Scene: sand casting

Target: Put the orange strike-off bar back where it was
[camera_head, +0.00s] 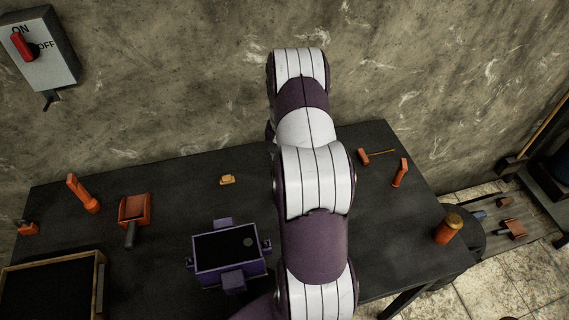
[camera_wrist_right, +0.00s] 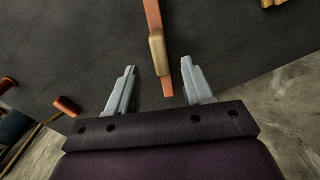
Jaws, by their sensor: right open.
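The orange strike-off bar (camera_wrist_right: 153,15) shows in the right wrist view, with a tan wooden grip (camera_wrist_right: 158,52) on it. It runs from the top edge down between the fingers of my right gripper (camera_wrist_right: 162,70), which is open. Its lower end (camera_wrist_right: 168,86) lies between the fingers, nearer the right one, with a gap visible on both sides. I cannot tell how high the fingers are above the bar. In the head view my arm covers the middle of the table and hides the bar and this gripper. My left gripper is not in view.
The dark table (camera_head: 390,225) holds a purple flask box (camera_head: 229,276), an orange scoop (camera_head: 135,209), an orange torch-like tool (camera_head: 83,194), a small yellowish block (camera_head: 227,180) and an orange-headed hammer (camera_head: 363,157). An orange jar (camera_head: 448,228) stands at the right. A wooden-framed tray (camera_head: 98,285) is front left.

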